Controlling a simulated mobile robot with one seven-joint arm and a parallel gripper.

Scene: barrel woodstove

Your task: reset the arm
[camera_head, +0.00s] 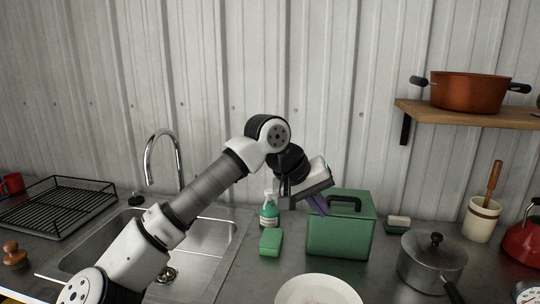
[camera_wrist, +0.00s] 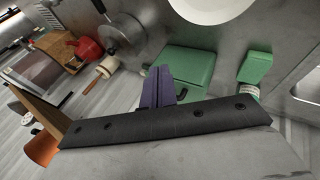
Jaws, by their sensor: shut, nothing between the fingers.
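My gripper (camera_head: 317,204) is at the end of my bent arm, in the middle of the head view. Its purple fingers are shut with nothing between them. They show in front of the upper left part of a green box with a dark handle (camera_head: 341,231); I cannot tell whether they touch it. In the wrist view the closed fingers (camera_wrist: 158,88) overlap the picture of the green box (camera_wrist: 190,66).
A green sponge (camera_head: 271,241) and spray bottle (camera_head: 269,210) stand left of the box. A white plate (camera_head: 318,290) lies in front. A lidded saucepan (camera_head: 432,262) is at right. The sink (camera_head: 213,243) is at left. A shelf (camera_head: 470,112) holds an orange pot (camera_head: 467,92).

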